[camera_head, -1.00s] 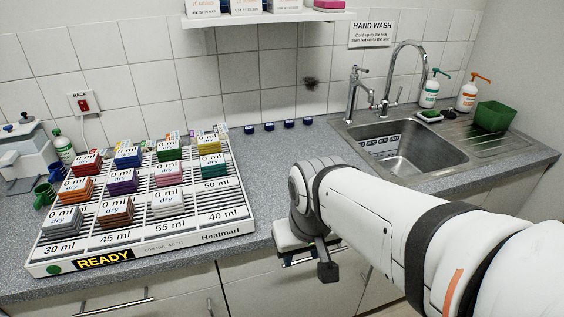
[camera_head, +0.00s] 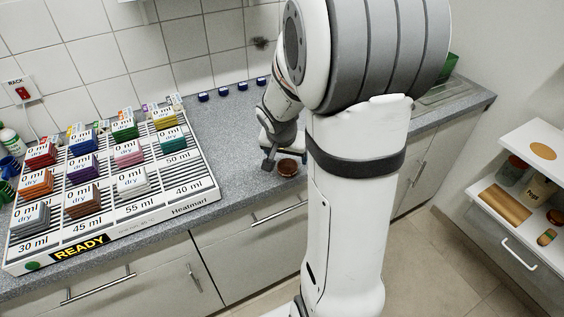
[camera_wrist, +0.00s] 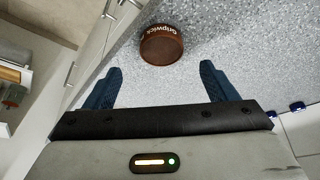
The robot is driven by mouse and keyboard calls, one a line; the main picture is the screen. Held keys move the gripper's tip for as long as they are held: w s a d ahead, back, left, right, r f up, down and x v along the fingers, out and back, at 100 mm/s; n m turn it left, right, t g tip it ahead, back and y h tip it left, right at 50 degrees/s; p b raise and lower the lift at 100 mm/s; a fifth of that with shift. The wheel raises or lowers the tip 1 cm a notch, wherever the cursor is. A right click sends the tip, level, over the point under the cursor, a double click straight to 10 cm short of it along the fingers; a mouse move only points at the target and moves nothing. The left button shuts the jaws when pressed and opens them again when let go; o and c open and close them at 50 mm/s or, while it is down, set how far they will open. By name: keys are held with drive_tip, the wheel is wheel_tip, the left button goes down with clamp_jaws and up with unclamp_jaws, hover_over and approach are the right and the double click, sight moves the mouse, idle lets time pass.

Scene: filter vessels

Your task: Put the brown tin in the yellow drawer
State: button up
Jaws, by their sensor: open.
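The brown tin (camera_head: 287,168), a short round tin, stands on the grey counter near its front edge. In the wrist view the brown tin (camera_wrist: 161,45) shows lettering on its side and sits just beyond the fingertips, centred between them. My gripper (camera_wrist: 160,72) is open, with nothing between its two blue fingers. In the head view my gripper (camera_head: 268,158) is at the left of the tin, partly hidden by my arm.
A white rack (camera_head: 190,207) with several coloured stacks fills the counter's left. Small blue caps (camera_head: 223,91) line the wall. Closed drawers (camera_head: 255,245) with bar handles are below the counter. Floor (camera_head: 440,270) is clear before the open drawer.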

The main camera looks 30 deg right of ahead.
sight(288, 165)
drive_tip(key=x, duration=0.5)
drive_tip(key=shift+a+f, duration=0.1)
drive_tip(key=shift+f, duration=0.35)
drive_tip(key=shift+c, duration=0.2)
drive_tip(key=c, duration=1.2)
drive_tip(key=shift+w, duration=0.1)
drive_tip(key=shift+c, duration=0.9)
drive_tip(key=shift+r, duration=0.1)
drive_tip(key=shift+r, duration=0.1)
